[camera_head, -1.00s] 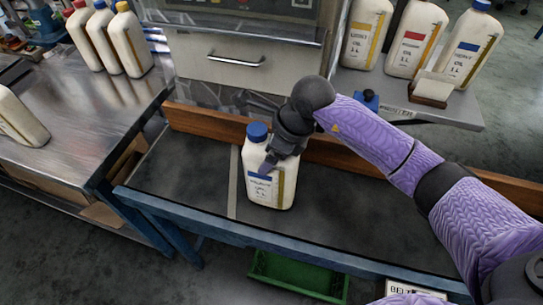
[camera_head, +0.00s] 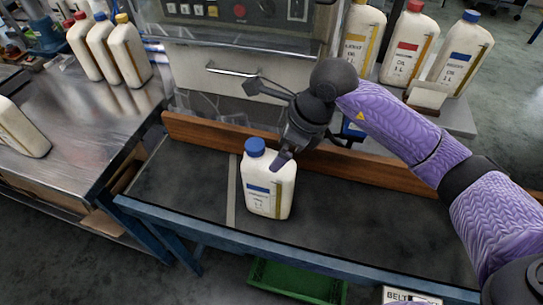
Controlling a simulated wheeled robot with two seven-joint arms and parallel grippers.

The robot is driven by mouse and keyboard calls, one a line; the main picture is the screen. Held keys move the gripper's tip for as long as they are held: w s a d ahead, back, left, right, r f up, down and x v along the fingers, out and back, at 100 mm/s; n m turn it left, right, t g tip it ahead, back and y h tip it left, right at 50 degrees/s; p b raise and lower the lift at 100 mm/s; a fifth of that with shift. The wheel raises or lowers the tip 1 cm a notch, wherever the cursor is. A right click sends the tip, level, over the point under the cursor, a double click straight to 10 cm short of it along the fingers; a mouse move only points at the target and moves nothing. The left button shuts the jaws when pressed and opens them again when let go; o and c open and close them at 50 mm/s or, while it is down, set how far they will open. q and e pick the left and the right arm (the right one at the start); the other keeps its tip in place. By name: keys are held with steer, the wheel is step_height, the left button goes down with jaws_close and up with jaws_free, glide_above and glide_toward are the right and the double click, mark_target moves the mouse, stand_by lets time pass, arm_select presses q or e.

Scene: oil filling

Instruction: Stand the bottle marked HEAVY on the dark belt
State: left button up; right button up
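A white bottle with a blue cap and blue label band (camera_head: 266,200) stands upright on the dark belt (camera_head: 345,213), close to the pale line across it. Its small lettering is too blurred to read for certain. My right gripper (camera_head: 297,140) is just above and behind the bottle's right shoulder. Its dark fingers are spread and hold nothing; one fingertip overlaps the bottle's upper right side in the picture, and I cannot tell if it touches. My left gripper is out of view.
White bottles with yellow (camera_head: 361,45), red (camera_head: 408,45) and blue bands (camera_head: 461,55) stand on the shelf at the right. Several bottles are on the steel table (camera_head: 100,110). A wooden rail (camera_head: 200,130) runs behind the belt. A green bin (camera_head: 297,280) is below.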

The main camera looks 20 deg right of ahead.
steer(key=v, duration=0.4)
steer(key=shift+s+d+r, duration=0.1)
steer(key=shift+d+r, duration=0.05)
steer(key=shift+r, duration=0.2)
